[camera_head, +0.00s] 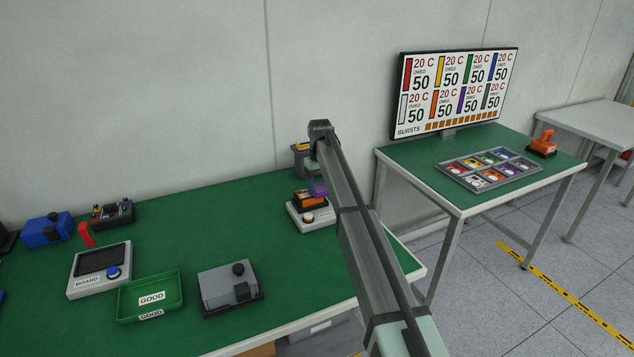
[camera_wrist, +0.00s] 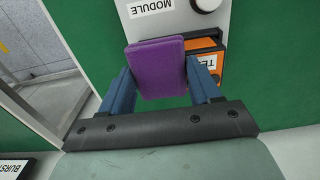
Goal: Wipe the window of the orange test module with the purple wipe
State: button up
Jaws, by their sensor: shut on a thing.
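The purple wipe (camera_wrist: 156,66) is held between the two blue fingers of my gripper (camera_wrist: 160,85) in the wrist view. In the head view the wipe (camera_head: 318,188) is just above the orange test module (camera_head: 309,201), which sits on a white base (camera_head: 312,219) near the table's right end. In the wrist view the wipe covers part of the orange module (camera_wrist: 206,55). The module's window is mostly hidden by the wipe. I cannot tell whether the wipe touches it.
On the green table stand a white board unit (camera_head: 98,270), a green GOOD tray (camera_head: 151,297), a grey box (camera_head: 228,287) and a blue box (camera_head: 46,231). A second table (camera_head: 420,178) holds a display (camera_head: 455,90) and a sorted tray (camera_head: 489,167). The middle of the green table is clear.

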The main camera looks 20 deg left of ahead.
jog(key=w+a, duration=0.3)
jog(key=shift+r, duration=0.1)
notch_tip(320, 180, up, 8)
dwell(0.6)
jog(key=shift+f, duration=0.2)
dwell(0.5)
